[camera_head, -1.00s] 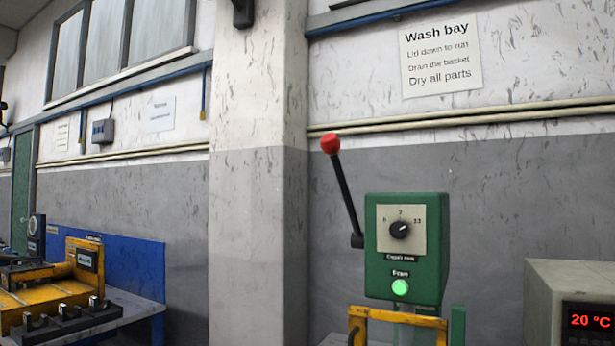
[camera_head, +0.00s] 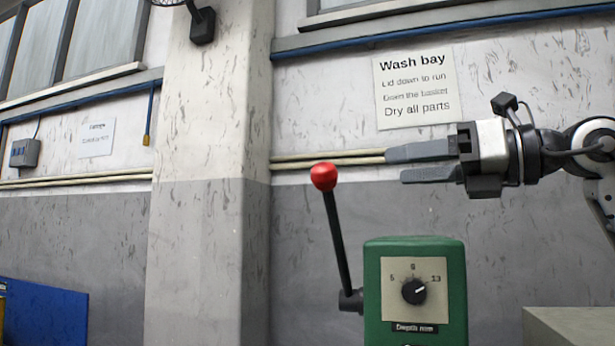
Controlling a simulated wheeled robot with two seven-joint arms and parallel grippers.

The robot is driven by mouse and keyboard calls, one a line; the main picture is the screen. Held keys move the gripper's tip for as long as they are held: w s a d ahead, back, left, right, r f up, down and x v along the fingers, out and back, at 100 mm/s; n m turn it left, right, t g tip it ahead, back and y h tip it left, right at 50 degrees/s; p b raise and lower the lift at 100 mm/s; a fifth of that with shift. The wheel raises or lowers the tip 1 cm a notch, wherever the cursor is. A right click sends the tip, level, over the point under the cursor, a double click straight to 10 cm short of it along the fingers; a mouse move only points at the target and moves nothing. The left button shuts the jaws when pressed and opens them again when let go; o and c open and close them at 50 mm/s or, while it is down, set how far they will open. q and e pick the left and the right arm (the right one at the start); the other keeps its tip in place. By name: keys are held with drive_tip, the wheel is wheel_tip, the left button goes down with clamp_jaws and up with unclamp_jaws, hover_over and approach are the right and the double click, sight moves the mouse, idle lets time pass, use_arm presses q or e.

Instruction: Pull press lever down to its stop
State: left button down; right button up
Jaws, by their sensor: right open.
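The press lever (camera_head: 337,240) is a black rod with a red ball knob (camera_head: 323,176) at its top. It stands up, leaning a little to the left, from a pivot on the left side of the green press box (camera_head: 454,292). The box carries a dial with a black knob (camera_head: 414,291); its lower part is cut off by the frame. My right gripper (camera_head: 392,164) comes in from the right with its fingers pointing left. It is open and empty, apart from the red knob and to the right of it. My left gripper is not in view.
A beige box top (camera_head: 573,325) stands at the lower right, below my right arm. A blue panel (camera_head: 45,312) shows at the lower left. A pillar (camera_head: 208,190) and wall with a "Wash bay" sign (camera_head: 416,86) are behind. The space around the red knob looks clear.

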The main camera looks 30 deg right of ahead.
sight(313, 176)
drive_tip(key=p+x, duration=0.3)
drive_tip(key=x, duration=1.1)
drive_tip(key=shift+a, duration=0.15)
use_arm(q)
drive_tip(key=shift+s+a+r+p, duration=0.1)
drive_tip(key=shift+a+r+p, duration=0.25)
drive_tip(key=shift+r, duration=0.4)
use_arm(e)
drive_tip(key=shift+w+a+f, duration=0.1)
drive_tip(key=shift+w+a, duration=0.1)
drive_tip(key=shift+w, duration=0.2)
